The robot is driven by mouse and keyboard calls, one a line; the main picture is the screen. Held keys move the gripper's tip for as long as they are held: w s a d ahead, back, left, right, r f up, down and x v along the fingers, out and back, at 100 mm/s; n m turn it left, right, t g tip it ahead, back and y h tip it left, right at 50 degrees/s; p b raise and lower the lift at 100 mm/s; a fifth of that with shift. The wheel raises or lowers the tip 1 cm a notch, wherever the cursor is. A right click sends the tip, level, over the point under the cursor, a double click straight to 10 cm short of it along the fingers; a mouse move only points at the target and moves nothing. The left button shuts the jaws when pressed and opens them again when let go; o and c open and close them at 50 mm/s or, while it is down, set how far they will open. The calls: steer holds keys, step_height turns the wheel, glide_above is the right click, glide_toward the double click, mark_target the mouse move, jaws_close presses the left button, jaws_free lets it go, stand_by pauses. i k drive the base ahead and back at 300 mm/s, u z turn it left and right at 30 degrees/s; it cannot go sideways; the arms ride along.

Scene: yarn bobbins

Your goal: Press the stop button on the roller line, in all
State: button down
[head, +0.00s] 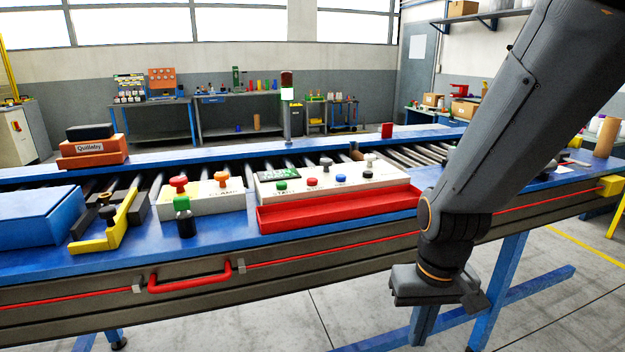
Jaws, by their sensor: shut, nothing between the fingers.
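A long pale control panel (335,180) stands on the blue roller line (225,221). It carries a green button (281,187) above lettering that looks like START, a red button (312,182), a blue button (340,178) and a white-and-dark knob (370,166). A smaller pale box (203,203) to its left has a red mushroom button (179,184) and an orange button (222,178). The labels are too small to tell which is the stop button. My gripper (438,290) is shut and empty, in front of the line's front edge, right of and lower than the panel, touching no button.
A red tray (338,211) lies before the panel. A dark bottle with a green cap (184,217) stands before the smaller box. A yellow bracket (103,234) and blue box (38,218) are at left. A red handle (190,280) juts from the front rail.

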mark_target(311, 181)
steer(key=k, duration=1.25)
steer(key=u, duration=0.7)
steer(key=i, duration=1.8)
steer(key=z, duration=0.7)
